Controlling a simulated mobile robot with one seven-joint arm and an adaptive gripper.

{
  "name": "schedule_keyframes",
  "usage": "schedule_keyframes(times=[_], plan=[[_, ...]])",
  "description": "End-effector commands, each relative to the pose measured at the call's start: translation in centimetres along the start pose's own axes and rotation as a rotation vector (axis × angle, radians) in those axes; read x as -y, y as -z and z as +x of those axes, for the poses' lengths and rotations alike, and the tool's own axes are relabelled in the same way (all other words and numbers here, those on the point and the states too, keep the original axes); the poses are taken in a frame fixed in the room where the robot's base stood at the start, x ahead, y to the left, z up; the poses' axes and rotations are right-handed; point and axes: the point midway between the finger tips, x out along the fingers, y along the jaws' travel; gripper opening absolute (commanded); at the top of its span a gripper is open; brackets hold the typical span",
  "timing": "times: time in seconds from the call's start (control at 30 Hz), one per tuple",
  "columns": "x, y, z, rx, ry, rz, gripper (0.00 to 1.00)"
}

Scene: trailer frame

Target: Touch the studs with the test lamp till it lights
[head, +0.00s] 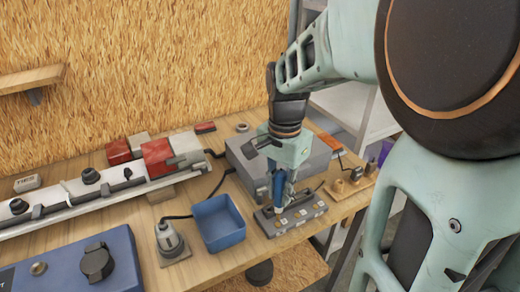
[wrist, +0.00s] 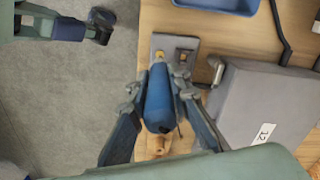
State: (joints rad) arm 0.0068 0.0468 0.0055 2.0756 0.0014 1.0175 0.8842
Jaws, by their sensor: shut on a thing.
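My gripper (head: 282,178) is shut on the blue handle of the test lamp (wrist: 158,103), which points down. In the head view the lamp is over a dark grey block (head: 268,227) with several small pale studs (head: 300,213) on top. In the wrist view the lamp's far end lies over the edge of the block (wrist: 188,43), near a yellowish stud (wrist: 159,54). The lamp's tip is hidden or too small, so I cannot tell whether it touches a stud. No clear glow shows on the lamp.
A grey box (head: 240,155) stands behind the block, numbered 12 in the wrist view. An empty blue bin (head: 218,222) is to the left. Brass-coloured pieces (head: 340,187) sit at the right. A light bar with red lamps (head: 158,157) and a blue unit (head: 60,270) occupy the left.

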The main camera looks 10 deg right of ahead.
Motion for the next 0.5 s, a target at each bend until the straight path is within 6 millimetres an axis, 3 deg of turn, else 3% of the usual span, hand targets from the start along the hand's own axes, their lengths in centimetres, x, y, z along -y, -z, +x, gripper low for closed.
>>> schedule_keyframes(times=[0.5], plan=[[0.00, 0.00, 0.61, 0.000, 0.000, 0.000, 0.07]])
